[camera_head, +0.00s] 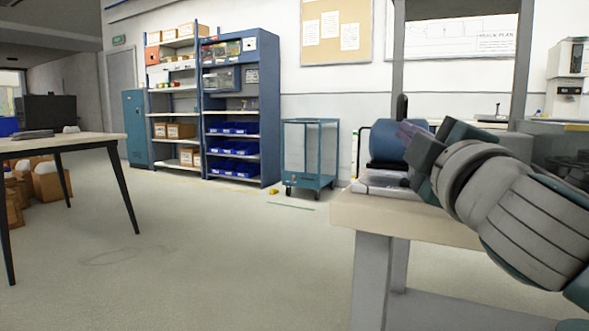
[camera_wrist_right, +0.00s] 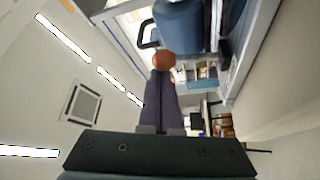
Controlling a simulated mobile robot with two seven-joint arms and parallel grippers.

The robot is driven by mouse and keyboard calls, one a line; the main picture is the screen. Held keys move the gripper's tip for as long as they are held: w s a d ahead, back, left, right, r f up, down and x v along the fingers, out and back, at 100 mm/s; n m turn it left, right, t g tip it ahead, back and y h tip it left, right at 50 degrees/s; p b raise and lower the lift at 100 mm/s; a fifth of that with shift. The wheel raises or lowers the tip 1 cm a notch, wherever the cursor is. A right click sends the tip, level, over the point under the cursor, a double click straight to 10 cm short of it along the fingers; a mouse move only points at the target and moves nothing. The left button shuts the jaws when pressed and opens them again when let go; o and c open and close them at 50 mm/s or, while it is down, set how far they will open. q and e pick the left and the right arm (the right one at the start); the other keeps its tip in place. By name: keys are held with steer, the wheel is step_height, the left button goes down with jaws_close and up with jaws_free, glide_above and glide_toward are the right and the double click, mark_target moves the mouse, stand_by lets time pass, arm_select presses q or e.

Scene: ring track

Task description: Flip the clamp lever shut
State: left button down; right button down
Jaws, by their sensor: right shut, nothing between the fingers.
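My right gripper (camera_head: 409,134) reaches in from the right over the workbench, its fingers against or just in front of a blue rounded body (camera_head: 384,141). In the right wrist view its fingers (camera_wrist_right: 161,76) are shut with nothing between them. A reddish-brown ball knob (camera_wrist_right: 164,60) shows right at the fingertips; I cannot tell whether they touch it. It looks like the clamp lever's knob, but the lever's arm and pivot cannot be made out. The blue body (camera_wrist_right: 180,24) with a black loop handle (camera_wrist_right: 146,36) is just beyond. My left gripper is out of view.
The workbench (camera_head: 350,212) carries the blue body near its left end. A grey upright frame (camera_head: 397,45) rises behind it. A blue cart (camera_head: 308,157) and blue shelving (camera_head: 239,108) stand at the back. The floor to the left is clear up to another table (camera_head: 80,146).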

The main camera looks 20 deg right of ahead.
steer(key=m+h+b, duration=0.1)
steer(key=m+b, duration=0.1)
steer(key=s+d+m+h+b, duration=0.1)
steer(key=b, duration=0.1)
steer(key=shift+s+d+f+m+t+b, duration=0.1)
steer(key=shift+s+f+m+t+b, duration=0.1)
steer(key=shift+f+m+t+b, duration=0.2)
steer(key=shift+s+d+r+m+b, duration=0.15)
steer(key=shift+s+r+m+b, duration=0.05)
steer(key=shift+m+b, duration=0.3)
steer(key=shift+r, duration=0.1)
